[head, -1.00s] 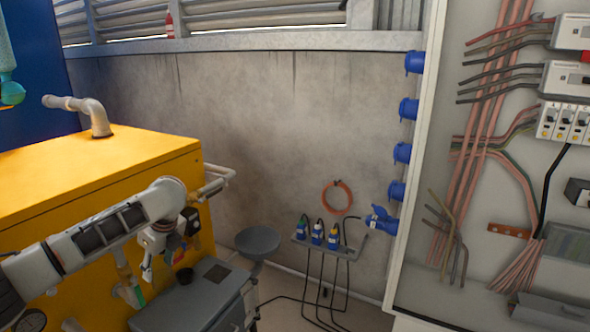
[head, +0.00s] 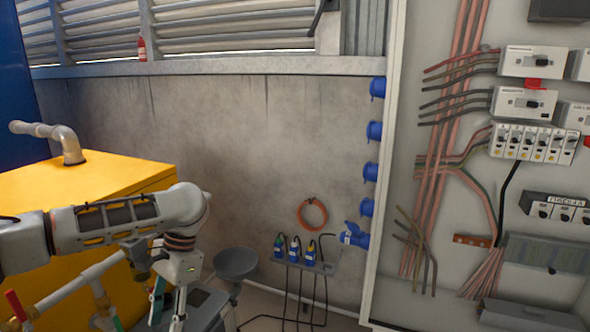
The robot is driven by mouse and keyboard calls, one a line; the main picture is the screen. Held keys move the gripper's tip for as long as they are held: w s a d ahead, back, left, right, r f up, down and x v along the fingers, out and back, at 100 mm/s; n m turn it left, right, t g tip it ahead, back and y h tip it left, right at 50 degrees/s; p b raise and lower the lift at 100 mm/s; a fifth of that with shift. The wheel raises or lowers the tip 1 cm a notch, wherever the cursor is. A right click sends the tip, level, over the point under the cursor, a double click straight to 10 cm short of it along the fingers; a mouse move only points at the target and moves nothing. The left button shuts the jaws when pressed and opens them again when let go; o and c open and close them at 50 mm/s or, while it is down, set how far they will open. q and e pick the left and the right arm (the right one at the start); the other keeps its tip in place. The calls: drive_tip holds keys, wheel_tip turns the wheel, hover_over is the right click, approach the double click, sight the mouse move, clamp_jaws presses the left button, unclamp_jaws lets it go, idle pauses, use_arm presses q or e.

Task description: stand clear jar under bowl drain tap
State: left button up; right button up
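My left gripper (head: 168,308) hangs fingers-down at the lower left, in front of the yellow cabinet (head: 75,190) and over the grey box (head: 212,308). Its fingertips are near the bottom edge, and I cannot tell whether it is open or shut. I cannot make out a clear jar in this view. I cannot identify the bowl drain tap. Pipework (head: 85,280) with a red-handled valve (head: 17,306) shows at the lower left, partly behind my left arm. My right gripper is not in view.
A grey dish-shaped thing (head: 236,263) stands beside the grey box. A small shelf (head: 305,265) with blue plugs and hanging cables is by the wall. An open electrical panel (head: 400,120) fills the right. Cables lie on the floor.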

use_arm(q)
drive_tip(key=s+d+r+n+h+p, duration=0.1)
drive_tip(key=s+d+r+n+h, duration=0.1)
drive_tip(key=s+n, duration=0.5)
drive_tip(key=shift+s+d+r+g+h, duration=0.35)
drive_tip(key=shift+s+r, duration=0.15)
drive_tip(key=shift+s, duration=0.35)
